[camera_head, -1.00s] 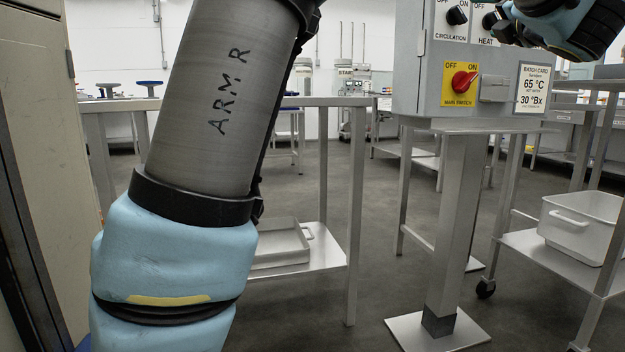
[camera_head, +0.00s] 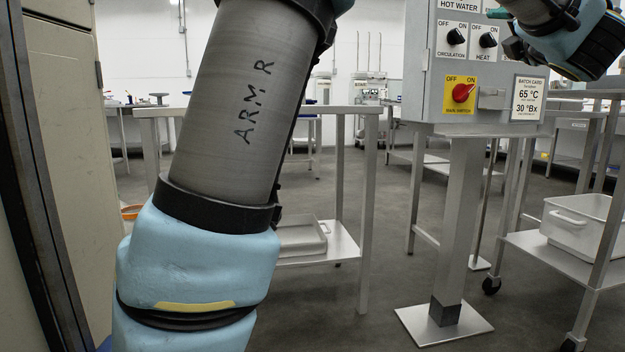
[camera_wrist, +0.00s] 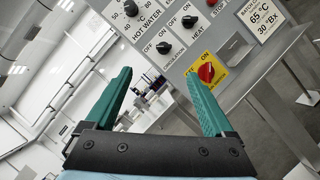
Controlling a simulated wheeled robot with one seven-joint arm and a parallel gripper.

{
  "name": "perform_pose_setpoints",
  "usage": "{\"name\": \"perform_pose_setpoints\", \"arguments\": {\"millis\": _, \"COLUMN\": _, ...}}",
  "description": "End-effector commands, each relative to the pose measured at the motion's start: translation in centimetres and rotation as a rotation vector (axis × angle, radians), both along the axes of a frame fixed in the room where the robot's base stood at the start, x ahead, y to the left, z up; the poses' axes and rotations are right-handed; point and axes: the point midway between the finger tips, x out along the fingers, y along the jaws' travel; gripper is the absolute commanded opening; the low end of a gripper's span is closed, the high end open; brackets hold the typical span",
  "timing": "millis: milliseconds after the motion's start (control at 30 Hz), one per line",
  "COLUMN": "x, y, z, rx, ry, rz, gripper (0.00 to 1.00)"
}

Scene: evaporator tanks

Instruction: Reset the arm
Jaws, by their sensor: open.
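My arm, a grey link marked "ARM R" with pale blue joints, fills the left-centre of the head view, and its wrist end (camera_head: 565,35) enters at the upper right, in front of the control box. In the wrist view my gripper (camera_wrist: 160,85) shows two green fingers spread apart with nothing between them. The grey control box (camera_head: 470,65) stands on a post. It carries circulation (camera_head: 456,37) and heat (camera_head: 488,40) knobs, a red main switch (camera_head: 462,93) on a yellow plate and a batch card (camera_head: 528,98). The wrist view shows the box tilted, beyond the fingers, apart from them.
A steel table (camera_head: 345,112) with a tray (camera_head: 302,238) on its lower shelf stands behind my arm. A cart at right holds a white bin (camera_head: 580,222). A beige cabinet (camera_head: 70,150) is close on the left. Open floor lies between table and post.

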Motion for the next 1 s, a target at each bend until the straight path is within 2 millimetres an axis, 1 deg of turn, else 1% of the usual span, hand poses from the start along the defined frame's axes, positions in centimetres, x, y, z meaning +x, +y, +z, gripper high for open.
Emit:
{"name": "perform_pose_setpoints", "arguments": {"millis": 167, "x": 2.1, "y": 0.6, "z": -1.3, "rx": 0.155, "ry": -0.013, "rz": -0.02, "gripper": 0.88}}
{"name": "perform_pose_setpoints", "arguments": {"millis": 267, "x": 3.6, "y": 1.2, "z": -2.7, "rx": 0.283, "ry": -0.017, "rz": -0.038, "gripper": 0.88}}
{"name": "perform_pose_setpoints", "arguments": {"millis": 367, "x": 5.4, "y": 2.2, "z": -4.8, "rx": 0.441, "ry": -0.014, "rz": -0.06, "gripper": 0.88}}
{"name": "perform_pose_setpoints", "arguments": {"millis": 467, "x": 7.1, "y": 3.8, "z": -7.7, "rx": 0.629, "ry": -0.001, "rz": -0.09, "gripper": 0.88}}
{"name": "perform_pose_setpoints", "arguments": {"millis": 567, "x": 8.8, "y": 6.2, "z": -11.6, "rx": 0.846, "ry": 0.029, "rz": -0.133, "gripper": 0.88}}
{"name": "perform_pose_setpoints", "arguments": {"millis": 600, "x": 9.3, "y": 7.6, "z": -13.5, "rx": 0.944, "ry": 0.047, "rz": -0.156, "gripper": 0.88}}
{"name": "perform_pose_setpoints", "arguments": {"millis": 667, "x": 9.9, "y": 10.1, "z": -16.7, "rx": 1.098, "ry": 0.083, "rz": -0.197, "gripper": 0.88}}
{"name": "perform_pose_setpoints", "arguments": {"millis": 700, "x": 10.1, "y": 11.9, "z": -19.0, "rx": 1.201, "ry": 0.113, "rz": -0.233, "gripper": 0.88}}
{"name": "perform_pose_setpoints", "arguments": {"millis": 767, "x": 9.9, "y": 14.8, "z": -22.3, "rx": 1.343, "ry": 0.159, "rz": -0.291, "gripper": 0.88}}
{"name": "perform_pose_setpoints", "arguments": {"millis": 800, "x": 9.6, "y": 16.8, "z": -24.4, "rx": 1.43, "ry": 0.191, "rz": -0.334, "gripper": 0.88}}
{"name": "perform_pose_setpoints", "arguments": {"millis": 867, "x": 8.7, "y": 19.9, "z": -27.5, "rx": 1.549, "ry": 0.244, "rz": -0.403, "gripper": 0.88}}
{"name": "perform_pose_setpoints", "arguments": {"millis": 900, "x": 7.9, "y": 21.9, "z": -29.4, "rx": 1.622, "ry": 0.279, "rz": -0.455, "gripper": 0.88}}
{"name": "perform_pose_setpoints", "arguments": {"millis": 967, "x": 6.5, "y": 25.1, "z": -32.1, "rx": 1.721, "ry": 0.334, "rz": -0.537, "gripper": 0.88}}
{"name": "perform_pose_setpoints", "arguments": {"millis": 1000, "x": 5.3, "y": 27.2, "z": -33.7, "rx": 1.78, "ry": 0.37, "rz": -0.595, "gripper": 0.88}}
